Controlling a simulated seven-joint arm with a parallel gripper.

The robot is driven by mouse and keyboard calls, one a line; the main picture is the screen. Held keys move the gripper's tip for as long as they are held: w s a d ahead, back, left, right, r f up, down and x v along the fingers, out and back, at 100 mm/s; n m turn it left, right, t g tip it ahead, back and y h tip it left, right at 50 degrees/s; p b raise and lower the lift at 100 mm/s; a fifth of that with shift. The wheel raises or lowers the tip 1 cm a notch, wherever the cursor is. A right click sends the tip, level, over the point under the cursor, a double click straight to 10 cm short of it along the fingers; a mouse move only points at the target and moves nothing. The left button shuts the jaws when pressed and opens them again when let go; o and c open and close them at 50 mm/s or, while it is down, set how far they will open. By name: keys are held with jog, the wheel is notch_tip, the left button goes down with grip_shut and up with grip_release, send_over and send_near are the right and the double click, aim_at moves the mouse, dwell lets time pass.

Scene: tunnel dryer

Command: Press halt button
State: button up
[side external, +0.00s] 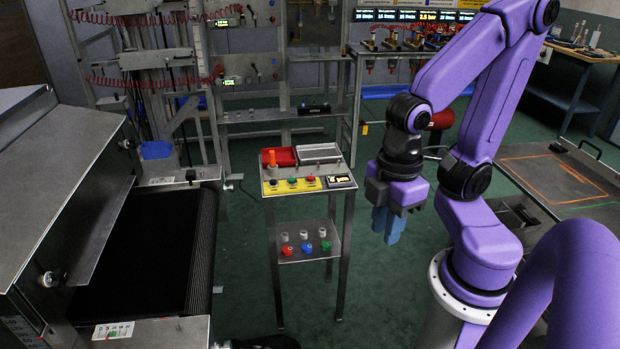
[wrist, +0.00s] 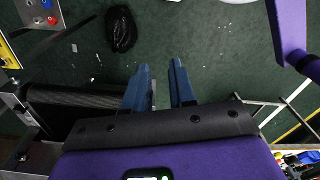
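A yellow control panel (side external: 291,187) sits on a metal stand in the middle of the side view. It carries a row of small buttons: a dark one (side external: 273,183), a green one (side external: 292,182) and a red one (side external: 310,180). Their labels are too small to read, so I cannot tell which is marked halt. My gripper (side external: 387,226) hangs over the floor to the right of the stand, apart from the panel, with its blue fingers pointing down. In the wrist view its fingers (wrist: 160,66) are spread with nothing between them. A yellow edge (wrist: 8,55) shows there at far left.
A red tray (side external: 279,156) with an orange peg and a grey tray (side external: 319,152) sit behind the buttons. A lower shelf (side external: 325,244) holds coloured knobs. A black conveyor (side external: 150,250) stands left. A black object (wrist: 121,28) lies on the floor.

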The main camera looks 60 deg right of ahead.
grip_shut()
dwell(1.4)
